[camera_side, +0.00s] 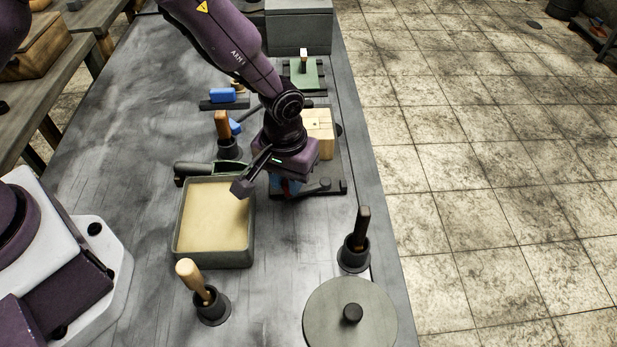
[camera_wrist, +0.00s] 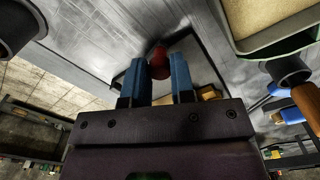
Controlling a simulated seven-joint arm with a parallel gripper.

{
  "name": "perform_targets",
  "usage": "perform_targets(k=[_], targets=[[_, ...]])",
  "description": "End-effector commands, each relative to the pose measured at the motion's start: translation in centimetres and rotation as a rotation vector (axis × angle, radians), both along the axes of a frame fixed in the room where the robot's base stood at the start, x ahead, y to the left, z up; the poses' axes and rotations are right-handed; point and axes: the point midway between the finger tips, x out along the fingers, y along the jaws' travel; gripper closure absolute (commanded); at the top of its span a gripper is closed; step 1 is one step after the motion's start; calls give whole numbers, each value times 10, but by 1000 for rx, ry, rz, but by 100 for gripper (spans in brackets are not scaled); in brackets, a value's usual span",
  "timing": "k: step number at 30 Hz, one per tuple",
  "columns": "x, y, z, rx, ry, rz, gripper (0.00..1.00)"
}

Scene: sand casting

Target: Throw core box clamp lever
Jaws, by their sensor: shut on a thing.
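The core box (camera_side: 320,130) is a pale wooden block, partly hidden behind my gripper in the side view. It sits on a dark base plate (camera_side: 335,188). My gripper (camera_side: 284,186) points down at the near left part of this plate. In the wrist view my gripper (camera_wrist: 158,78) has its two blue fingers on either side of a red knob (camera_wrist: 158,60), which I take to be the grip of the clamp lever. The fingers are shut on it. The rest of the lever is mostly hidden. A small piece of wood (camera_wrist: 208,93) shows beside the right finger.
A sand-filled box (camera_side: 181,240) stands close to the left of my gripper. Holders with a wooden rammer (camera_side: 190,275), a dark-handled tool (camera_side: 362,225) and a wooden-handled tool (camera_side: 222,125) stand around. A round lid (camera_side: 330,320) lies in front. A blue block (camera_side: 222,95) is behind.

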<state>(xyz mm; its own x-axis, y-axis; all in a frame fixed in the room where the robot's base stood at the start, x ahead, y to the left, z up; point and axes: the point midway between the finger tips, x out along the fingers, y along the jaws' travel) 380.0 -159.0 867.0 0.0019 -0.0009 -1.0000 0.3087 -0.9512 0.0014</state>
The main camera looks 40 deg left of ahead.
Motion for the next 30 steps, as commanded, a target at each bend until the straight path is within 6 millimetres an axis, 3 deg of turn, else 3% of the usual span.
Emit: perform_targets(k=[30], targets=[[-8,-9,-1,6,11,148,94]])
